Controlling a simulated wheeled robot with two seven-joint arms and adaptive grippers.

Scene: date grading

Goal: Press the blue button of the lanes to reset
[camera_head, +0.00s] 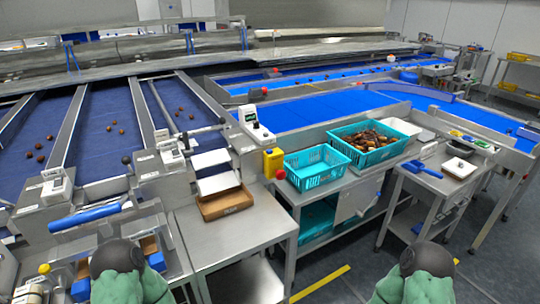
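The sorting lanes are dark blue sloping belts with metal dividers; one lane (103,120) at the left carries several loose brown dates. A white box with a small display (255,125) stands at the right end of the lanes. Similar white boxes sit at the lane fronts, one at the left (55,185) and one in the middle (166,143). I cannot make out a blue button on any of them; details are too small. Green and dark parts of my two arms show at the bottom edge, but neither gripper's fingers are in view.
A yellow box (273,161) and a red knob (280,174) are beside the lanes' right end. A cardboard tray (226,203) sits on a steel table (232,238). Teal baskets (316,179) stand on the middle bench. A blue scoop (422,168) lies on the right table.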

